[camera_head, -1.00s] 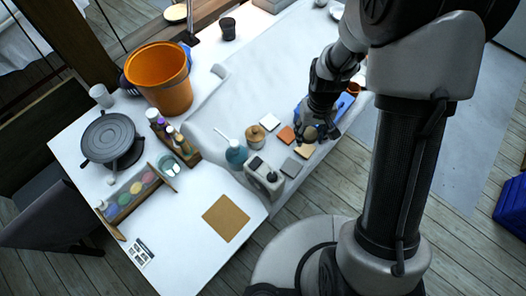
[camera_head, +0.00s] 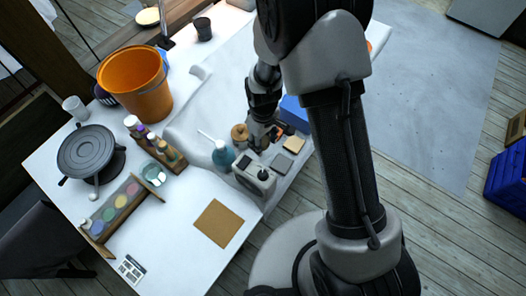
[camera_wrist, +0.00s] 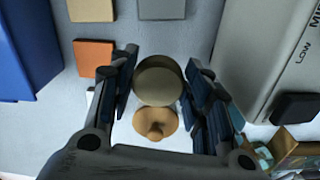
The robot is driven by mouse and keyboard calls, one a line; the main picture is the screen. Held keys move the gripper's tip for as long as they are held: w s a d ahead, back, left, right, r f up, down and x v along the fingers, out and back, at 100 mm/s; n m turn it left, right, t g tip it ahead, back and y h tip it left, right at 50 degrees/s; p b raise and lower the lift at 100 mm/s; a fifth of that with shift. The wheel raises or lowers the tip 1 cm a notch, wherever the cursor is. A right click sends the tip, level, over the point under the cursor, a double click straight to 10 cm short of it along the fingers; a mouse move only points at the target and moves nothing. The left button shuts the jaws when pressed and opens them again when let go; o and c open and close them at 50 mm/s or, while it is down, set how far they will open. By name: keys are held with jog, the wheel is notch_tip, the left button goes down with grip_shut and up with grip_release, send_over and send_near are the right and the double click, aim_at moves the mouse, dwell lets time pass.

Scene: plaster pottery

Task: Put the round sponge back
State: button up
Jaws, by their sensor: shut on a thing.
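The round sponge (camera_wrist: 158,80) is a tan disc between the fingers of my gripper (camera_wrist: 160,85) in the wrist view. My gripper is shut on it. In the head view my gripper (camera_head: 256,146) is low over the table, beside the light-brown lidded jar (camera_head: 239,132), and the sponge cannot be made out there. The jar's round knobbed top (camera_wrist: 155,122) shows just below the sponge in the wrist view. How far the sponge is above the table is hard to tell.
Grey (camera_head: 281,163), beige (camera_head: 294,144) and orange (camera_wrist: 93,55) tiles lie beside my gripper. A blue object (camera_head: 294,113) lies behind. A cork mat (camera_head: 218,223) lies near the front.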

jog(key=shift+f+b, duration=0.75)
jog(key=shift+f, duration=2.45)
jog(key=shift+f, duration=0.2)
jog(key=o, duration=1)
jog(key=shift+o, duration=0.2)
jog(key=shift+r, duration=0.1)
